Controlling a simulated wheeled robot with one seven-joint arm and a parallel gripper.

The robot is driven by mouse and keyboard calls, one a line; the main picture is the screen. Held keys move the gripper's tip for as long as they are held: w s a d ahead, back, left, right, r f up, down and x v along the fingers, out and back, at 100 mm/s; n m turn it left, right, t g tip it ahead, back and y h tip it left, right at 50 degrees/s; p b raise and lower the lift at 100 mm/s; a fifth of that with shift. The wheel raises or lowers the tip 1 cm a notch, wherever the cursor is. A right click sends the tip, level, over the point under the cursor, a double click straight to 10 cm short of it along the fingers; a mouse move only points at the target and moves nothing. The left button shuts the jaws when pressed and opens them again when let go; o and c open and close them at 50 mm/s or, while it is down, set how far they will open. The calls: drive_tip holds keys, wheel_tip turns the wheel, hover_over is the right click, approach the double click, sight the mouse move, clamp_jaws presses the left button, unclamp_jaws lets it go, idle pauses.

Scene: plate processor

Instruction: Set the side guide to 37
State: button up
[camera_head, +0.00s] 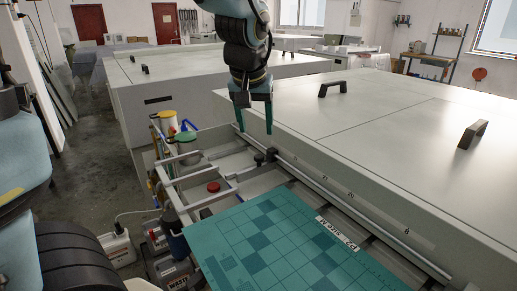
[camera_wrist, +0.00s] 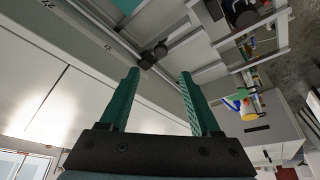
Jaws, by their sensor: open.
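The side guide's black knob (camera_head: 265,155) sits on a metal rail (camera_head: 340,196) along the front of the large white machine. It also shows in the wrist view (camera_wrist: 153,53), just beyond my fingertips. A numbered scale strip (camera_head: 380,212) runs beside the rail; its numbers are too small to read surely. My gripper (camera_head: 254,126) points down above the rail's far end, up and left of the knob. Its two teal fingers (camera_wrist: 160,73) are apart with nothing between them. I cannot tell how far the fingertips are above the rail.
A teal checkered plate (camera_head: 265,238) lies on the feed table in front of the rail. A red button (camera_head: 213,187) is on the frame. Bottles and tools (camera_head: 177,130) stand at the frame's left end. The machine's lid has black handles (camera_head: 333,88). Floor at left is partly clear.

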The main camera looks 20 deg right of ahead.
sight(259, 156)
drive_tip(key=p+x, duration=0.1)
drive_tip(key=x, duration=0.9)
drive_tip(key=shift+f+p, duration=0.2)
drive_tip(key=shift+p, duration=0.2)
drive_tip(key=shift+c, duration=0.2)
drive_tip(key=shift+a, duration=0.1)
clamp_jaws()
idle(0.6)
